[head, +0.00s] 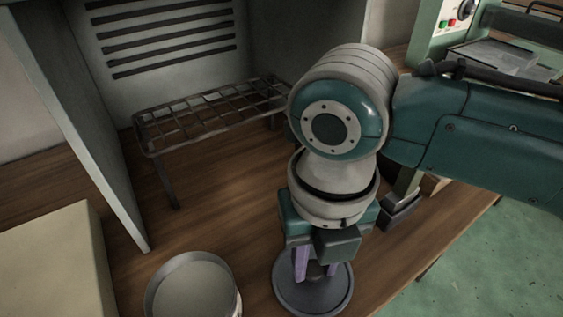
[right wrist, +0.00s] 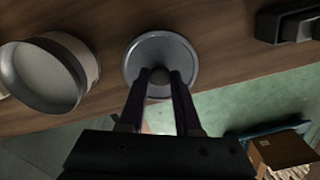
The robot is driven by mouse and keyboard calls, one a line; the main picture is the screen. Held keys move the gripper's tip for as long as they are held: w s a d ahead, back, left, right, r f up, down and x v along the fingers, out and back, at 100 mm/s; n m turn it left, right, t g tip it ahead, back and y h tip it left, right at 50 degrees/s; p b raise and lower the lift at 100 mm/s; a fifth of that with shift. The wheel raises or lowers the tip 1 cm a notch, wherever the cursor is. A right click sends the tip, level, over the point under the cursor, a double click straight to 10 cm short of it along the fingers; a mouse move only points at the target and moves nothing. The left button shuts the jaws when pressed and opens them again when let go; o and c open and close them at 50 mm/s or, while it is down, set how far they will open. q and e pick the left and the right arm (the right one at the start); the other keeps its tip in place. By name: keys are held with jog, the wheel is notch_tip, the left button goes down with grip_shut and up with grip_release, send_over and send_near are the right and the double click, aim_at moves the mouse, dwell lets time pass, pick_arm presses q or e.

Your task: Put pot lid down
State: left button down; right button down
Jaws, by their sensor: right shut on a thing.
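The round grey pot lid (head: 340,292) is at the front edge of the wooden table, right of the pot. My right gripper (head: 315,272) points down with its purple fingers shut on the lid's knob. In the right wrist view the lid (right wrist: 161,47) shows beyond the two fingers, with the dark knob between the fingertips (right wrist: 160,77). I cannot tell whether the lid touches the table or hangs just above it. The open round pot (head: 158,292) stands to the left, and it shows in the right wrist view too (right wrist: 88,66). My left gripper is not in view.
A wire rack (head: 205,125) on legs stands at the back between grey panels (head: 85,115). A pale box (head: 50,265) is at the left. A dark metal block (head: 402,212) sits right of my wrist. Bare wood (head: 225,225) lies between rack and pot.

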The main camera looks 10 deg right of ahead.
jog(key=shift+f, duration=0.8)
jog(key=shift+f, duration=0.2)
jog(key=c, duration=0.6)
grip_release()
